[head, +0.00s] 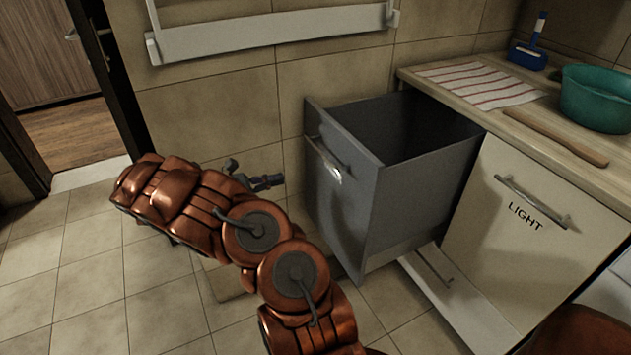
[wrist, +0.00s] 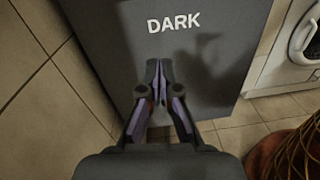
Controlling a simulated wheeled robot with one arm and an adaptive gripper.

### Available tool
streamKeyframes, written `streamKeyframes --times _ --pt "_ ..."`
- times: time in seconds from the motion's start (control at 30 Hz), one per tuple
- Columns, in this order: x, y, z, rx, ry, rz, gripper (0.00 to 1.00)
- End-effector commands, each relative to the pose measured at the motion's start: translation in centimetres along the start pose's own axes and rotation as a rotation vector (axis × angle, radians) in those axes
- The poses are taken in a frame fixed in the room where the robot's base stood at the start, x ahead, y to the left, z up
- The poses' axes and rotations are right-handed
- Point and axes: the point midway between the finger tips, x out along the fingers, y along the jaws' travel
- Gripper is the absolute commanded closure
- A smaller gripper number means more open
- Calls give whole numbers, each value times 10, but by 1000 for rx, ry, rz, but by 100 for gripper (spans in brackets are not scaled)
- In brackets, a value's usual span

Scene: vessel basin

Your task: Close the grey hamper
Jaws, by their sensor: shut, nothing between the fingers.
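The grey hamper (head: 420,200) is a tall pull-out bin that stands well out from under the counter in the head view, open at the top. Its front panel has a metal handle (head: 327,158). In the wrist view the grey front (wrist: 205,85) fills the upper middle, with the word DARK on it. My gripper (head: 280,180) is to the left of the front in the head view, pointing at it, with a small gap in the picture. In the wrist view my gripper (wrist: 159,66) is shut and empty, its tips below the label. Contact cannot be told.
A white LIGHT hamper front (head: 535,235) is closed beside it. A low white drawer (head: 455,300) juts out at floor level. The counter holds a striped cloth (head: 480,84), a teal basin (head: 598,98) and a wooden utensil (head: 556,136). Floor at left is clear.

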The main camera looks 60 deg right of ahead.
Motion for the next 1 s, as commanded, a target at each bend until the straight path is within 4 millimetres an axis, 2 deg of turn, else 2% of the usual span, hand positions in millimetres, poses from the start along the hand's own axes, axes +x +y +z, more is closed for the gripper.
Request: streamKeyframes --times 0.03,0.2,0.37,0.47,1.0 --pt "0 3 -18 -28 -8 14 100" --pt "-4 12 -42 -78 -28 51 100" --pt "-2 15 -49 -93 -32 61 100" --pt "7 16 -48 -94 -33 62 100" --pt "98 20 -45 -92 -34 59 100"
